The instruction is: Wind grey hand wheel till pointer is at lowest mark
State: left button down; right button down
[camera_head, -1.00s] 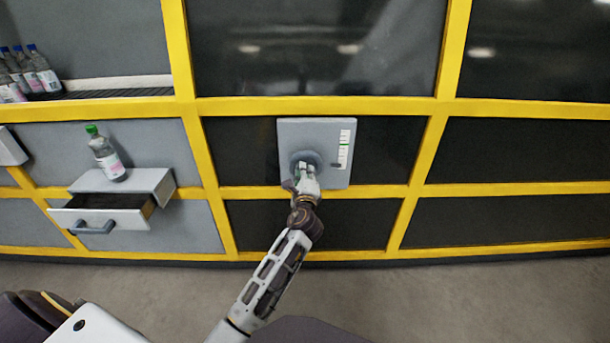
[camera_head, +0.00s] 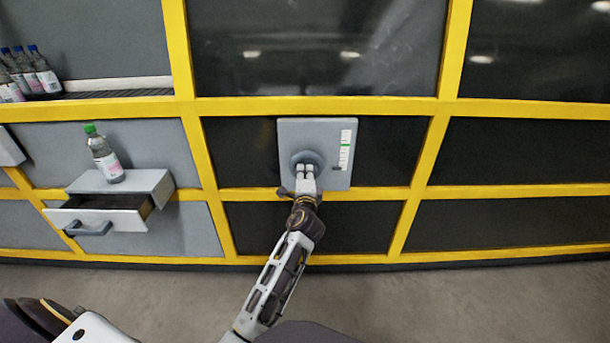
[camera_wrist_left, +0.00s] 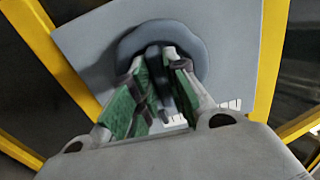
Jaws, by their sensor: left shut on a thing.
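The grey hand wheel (camera_head: 298,158) is a round disc on a light grey panel (camera_head: 290,135). In the left wrist view the wheel (camera_wrist_left: 198,48) fills the top middle, with a dark handle between the fingers. My left gripper (camera_head: 306,172) is shut on the wheel's handle, at the lower part of the wheel; its green-padded fingers show in the wrist view (camera_wrist_left: 160,80). A white scale (camera_head: 346,140) with a green mark stands right of the wheel. The small dark pointer (camera_head: 337,169) is near the scale's bottom end. Whether it meets the lowest mark is too small to tell. My right gripper is out of view.
An open drawer (camera_head: 110,218) juts out at the left, under a shelf block (camera_head: 150,182) bearing a green-capped bottle (camera_head: 104,155). Several blue-capped bottles (camera_head: 28,72) stand at the upper left. Yellow frame bars (camera_head: 330,106) surround the panel. The floor in front is clear.

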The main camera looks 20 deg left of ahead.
pick_arm(q)
jog(key=c, duration=1.5)
grip_release()
jog(key=shift+c, duration=0.2)
jog(key=shift+o, duration=0.8)
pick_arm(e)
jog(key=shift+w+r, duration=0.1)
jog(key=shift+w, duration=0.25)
